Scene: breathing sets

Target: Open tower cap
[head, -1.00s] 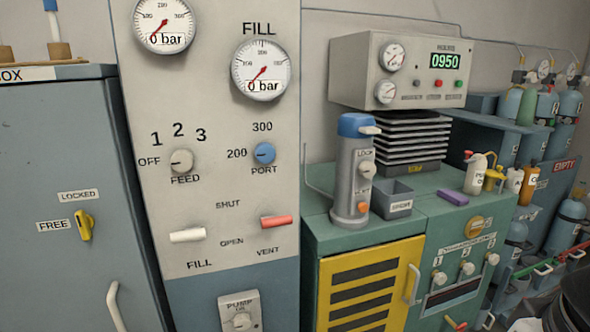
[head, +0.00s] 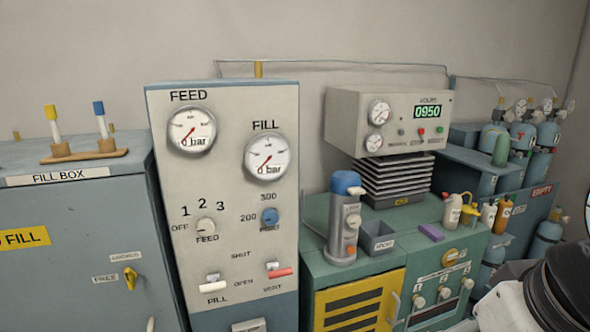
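The tower is a grey upright cylinder (head: 342,228) standing on the green cabinet. Its blue cap (head: 346,182) sits on top, with a light lever or spout sticking out to the right. A label and a light knob (head: 352,221) are on the tower's front, with a small orange part near its base. The cap appears seated on the tower, with no visible gap. Part of my arm shows at the lower right edge, apart from the tower. My gripper's fingers are not in view.
A small grey bin (head: 377,238) stands right beside the tower, and a purple block (head: 431,232) lies further right. Small bottles (head: 470,212) stand at the cabinet's right edge. The gauge panel (head: 220,240) rises left of the tower. A finned block (head: 397,178) stands behind.

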